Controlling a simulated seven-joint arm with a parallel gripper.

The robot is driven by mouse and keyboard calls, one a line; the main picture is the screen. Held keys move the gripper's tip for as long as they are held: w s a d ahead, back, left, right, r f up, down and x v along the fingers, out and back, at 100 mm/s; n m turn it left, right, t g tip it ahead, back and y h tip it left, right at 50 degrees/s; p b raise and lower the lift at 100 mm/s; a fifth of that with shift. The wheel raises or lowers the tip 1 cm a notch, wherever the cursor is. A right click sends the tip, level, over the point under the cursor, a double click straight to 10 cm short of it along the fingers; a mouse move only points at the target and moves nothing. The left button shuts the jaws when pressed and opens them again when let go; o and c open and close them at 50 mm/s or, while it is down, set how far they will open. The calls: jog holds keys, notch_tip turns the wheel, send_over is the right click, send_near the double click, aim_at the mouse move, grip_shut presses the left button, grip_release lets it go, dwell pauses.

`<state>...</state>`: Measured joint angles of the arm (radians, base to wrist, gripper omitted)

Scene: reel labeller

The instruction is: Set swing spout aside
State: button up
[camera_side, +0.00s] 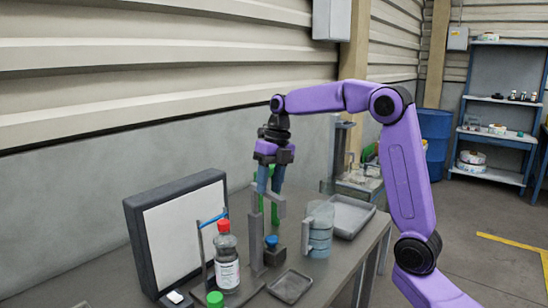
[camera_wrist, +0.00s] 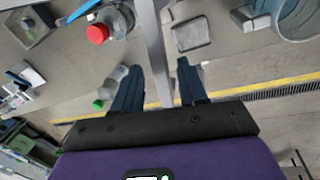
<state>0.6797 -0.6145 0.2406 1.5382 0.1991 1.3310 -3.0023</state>
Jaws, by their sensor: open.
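The swing spout appears to be the grey upright post (camera_side: 256,238) with a short arm and a down-turned end, standing on the bench in the side view. In the wrist view a long grey bar (camera_wrist: 153,45), likely its arm, runs between my fingers. My gripper (camera_side: 269,188) is open, with blue fingers pointing down at the top of the post. In the wrist view the fingertips of my gripper (camera_wrist: 158,68) stand on either side of the bar, apart from it as far as I can tell. Exact finger height is unclear.
A red-capped bottle (camera_side: 228,262) stands left of the post, near a green cap (camera_side: 215,298). A small grey tray (camera_side: 290,286) lies in front. A clear jug (camera_side: 320,230) and larger tray (camera_side: 352,215) are to the right. A white panel (camera_side: 185,238) stands at left.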

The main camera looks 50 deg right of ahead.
jog(key=d+r, duration=0.3)
jog(key=r, duration=1.3)
jog(key=shift+s+r, duration=0.15)
jog(key=shift+s, duration=0.3)
jog(key=shift+d, duration=0.1)
grip_shut()
jog(key=a+f+m+y, duration=0.1)
jog(key=a+f+m, duration=0.4)
jog(key=f+m, duration=0.35)
jog(key=a+f+m+y, duration=0.1)
jog(key=a+f+m, duration=0.3)
jog(key=f+m, duration=0.45)
jog(key=shift+s+d+r+m, duration=0.15)
jog(key=shift+d+m, duration=0.35)
jog(key=shift+d, duration=1.25)
